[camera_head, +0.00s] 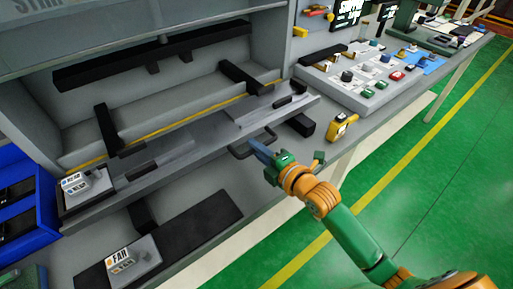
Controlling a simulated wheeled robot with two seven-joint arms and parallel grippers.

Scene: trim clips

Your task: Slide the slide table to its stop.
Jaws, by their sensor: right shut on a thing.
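The slide table (200,158) is a long grey plate running across the front of the grey machine, with dark blocks on it. A dark loop handle (238,153) sticks out from its front edge. My right gripper (262,150), with blue fingers on a green and orange arm, is shut on the handle. The fingers hide part of the handle. The stop cannot be made out. My left gripper is not in view.
A button panel (345,88) stands at the right on the grey bench, with a yellow device (343,128) near its front edge. A block marked FAR (130,258) sits at the lower left. A blue bin (47,222) is at the far left. Green floor is open at the right.

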